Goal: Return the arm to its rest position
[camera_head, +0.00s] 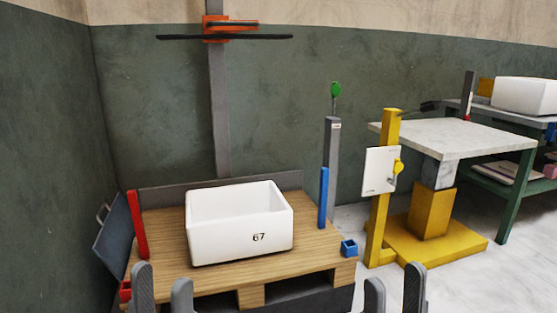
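My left gripper (162,285) shows at the bottom edge, left of centre. Its two dark grey fingers point up and stand apart with nothing between them. My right gripper (394,285) shows at the bottom edge, right of centre, with its fingers also apart and empty. The rest of both arms is out of view below the frame. Both grippers appear in front of the wooden pallet (330,262), one near each of its front corners. I cannot tell their exact distance from it.
A white bin marked 67 (220,242) sits on the pallet, by a grey post (218,110). Another white bin (527,96) stands far right. Floor at lower right looks clear.

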